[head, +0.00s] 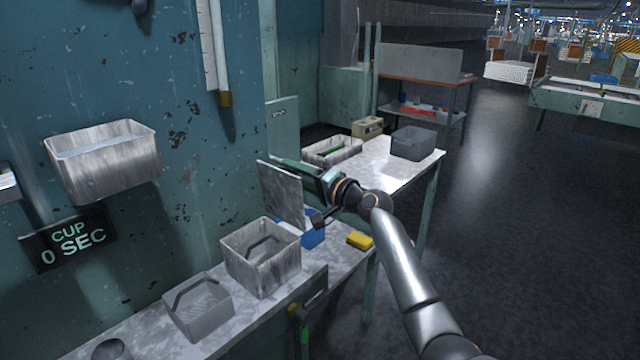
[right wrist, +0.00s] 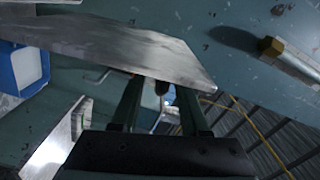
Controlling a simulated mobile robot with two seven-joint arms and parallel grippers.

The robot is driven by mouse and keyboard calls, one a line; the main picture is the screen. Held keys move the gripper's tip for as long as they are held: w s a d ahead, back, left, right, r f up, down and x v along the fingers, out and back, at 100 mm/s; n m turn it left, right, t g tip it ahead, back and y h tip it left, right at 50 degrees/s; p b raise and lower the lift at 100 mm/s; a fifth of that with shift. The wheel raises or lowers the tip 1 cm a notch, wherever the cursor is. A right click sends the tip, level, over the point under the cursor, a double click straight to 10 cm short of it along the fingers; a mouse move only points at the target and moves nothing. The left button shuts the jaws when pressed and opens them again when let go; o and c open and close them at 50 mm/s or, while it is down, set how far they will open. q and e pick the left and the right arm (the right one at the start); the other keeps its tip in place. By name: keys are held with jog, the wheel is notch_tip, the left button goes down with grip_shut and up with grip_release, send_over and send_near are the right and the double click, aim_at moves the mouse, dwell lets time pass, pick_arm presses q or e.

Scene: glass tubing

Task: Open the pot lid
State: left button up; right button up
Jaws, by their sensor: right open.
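A flat grey metal plate (head: 282,195), which looks like the pot lid, stands steeply tilted behind an open square metal pot (head: 262,258) on the near bench. Whether it is joined to the pot is not clear. My right gripper (head: 281,162) is at the plate's upper edge, with its arm coming in from the right. In the right wrist view the plate (right wrist: 110,48) lies just past the two open fingers (right wrist: 158,88). A small rod-like piece shows between the fingers; I cannot tell whether it belongs to the lid. My left gripper is not in view.
A blue container (head: 313,236) and yellow block (head: 360,241) sit behind the pot. A wall-mounted metal bin (head: 105,162) is at left. A second bench carries a dark bin (head: 413,143). Floor to the right is clear.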

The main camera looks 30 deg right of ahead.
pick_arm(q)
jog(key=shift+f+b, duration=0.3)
pick_arm(e)
jog(key=v, duration=0.8)
jog(key=shift+s, duration=0.4)
jog(key=shift+d, duration=0.15)
